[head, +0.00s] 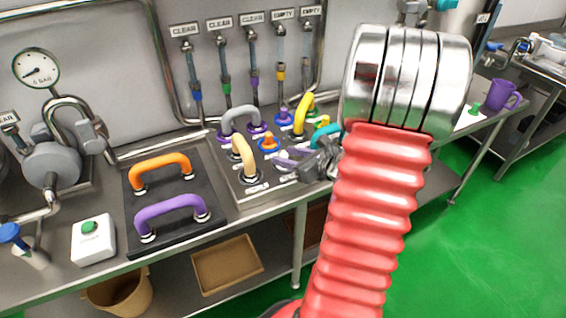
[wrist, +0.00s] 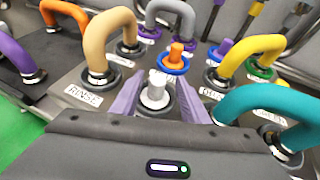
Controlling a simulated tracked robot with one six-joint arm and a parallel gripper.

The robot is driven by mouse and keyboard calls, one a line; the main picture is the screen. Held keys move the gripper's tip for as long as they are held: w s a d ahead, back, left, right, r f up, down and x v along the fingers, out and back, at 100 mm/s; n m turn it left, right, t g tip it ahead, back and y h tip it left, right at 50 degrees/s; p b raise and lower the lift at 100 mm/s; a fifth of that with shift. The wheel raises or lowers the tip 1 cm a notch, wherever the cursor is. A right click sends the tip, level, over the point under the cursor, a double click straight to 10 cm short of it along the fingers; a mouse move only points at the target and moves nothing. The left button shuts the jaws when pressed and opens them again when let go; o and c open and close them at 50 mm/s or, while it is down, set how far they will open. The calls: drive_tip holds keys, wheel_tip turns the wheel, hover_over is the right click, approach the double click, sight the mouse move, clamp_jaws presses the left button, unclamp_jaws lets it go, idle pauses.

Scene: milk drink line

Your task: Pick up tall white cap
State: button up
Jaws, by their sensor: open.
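The tall white cap (wrist: 156,92) stands upright on a grey round base in the wrist view. My gripper (wrist: 157,101) is open, with one pale purple finger on each side of the cap. I cannot tell whether either finger touches it. In the head view my gripper (head: 287,162) is low over the right part of the fitting panel (head: 236,186). I cannot make out the white cap there.
An orange cap (wrist: 176,58) on a blue ring stands just behind. A beige hose loop (wrist: 108,32) is close on the left, a teal one (wrist: 262,98) close on the right, and a yellow one (wrist: 250,48) behind right. Crowded panel; little free room.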

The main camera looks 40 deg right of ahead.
sight(281, 155)
drive_tip(key=x, duration=0.4)
drive_tip(key=shift+w+a, duration=0.25)
drive_tip(key=shift+w, duration=0.2)
clamp_jaws()
idle(0.5)
